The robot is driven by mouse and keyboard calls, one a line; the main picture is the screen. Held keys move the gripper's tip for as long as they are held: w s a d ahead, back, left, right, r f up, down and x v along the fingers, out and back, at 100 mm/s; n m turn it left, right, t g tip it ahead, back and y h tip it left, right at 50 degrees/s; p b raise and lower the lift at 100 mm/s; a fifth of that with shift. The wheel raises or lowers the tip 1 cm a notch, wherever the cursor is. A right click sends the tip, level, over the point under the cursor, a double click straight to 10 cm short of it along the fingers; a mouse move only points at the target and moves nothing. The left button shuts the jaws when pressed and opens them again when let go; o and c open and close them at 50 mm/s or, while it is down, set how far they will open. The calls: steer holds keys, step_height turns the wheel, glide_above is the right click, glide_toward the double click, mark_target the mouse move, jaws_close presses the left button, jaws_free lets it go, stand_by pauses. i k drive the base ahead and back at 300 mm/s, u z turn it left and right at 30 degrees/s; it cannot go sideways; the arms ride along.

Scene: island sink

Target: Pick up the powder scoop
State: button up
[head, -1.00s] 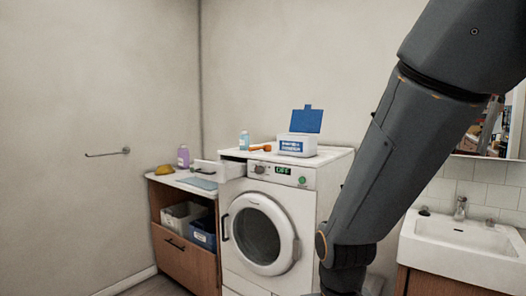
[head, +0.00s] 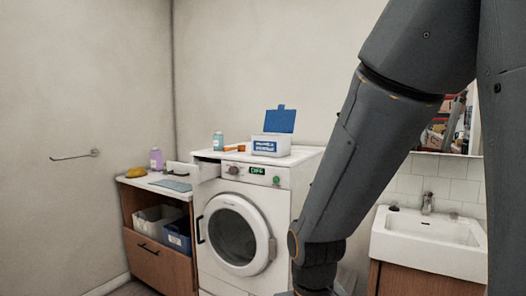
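A small orange powder scoop (head: 235,149) lies on top of the white washing machine (head: 238,228), left of an open powder box (head: 271,147) with a raised blue lid. The scoop is small here, and its exact shape is hard to make out. My arm comes down from the upper right, in front of the wall and the right side of the machine. My gripper is not in view; the arm runs out of the bottom of the picture.
The machine's detergent drawer (head: 206,171) is pulled out. A light-blue bottle (head: 218,141) stands behind it. A sink (head: 427,240) is at right.

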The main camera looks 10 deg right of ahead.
mark_target(241, 148)
steer(key=u, duration=0.45)
steer(key=k, duration=1)
steer(key=u, duration=1.15)
steer(key=i, duration=2)
steer(key=z, duration=0.2)
steer(key=i, duration=1.35)
steer(key=z, duration=1.35)
steer(key=i, duration=0.75)
steer(key=z, duration=1)
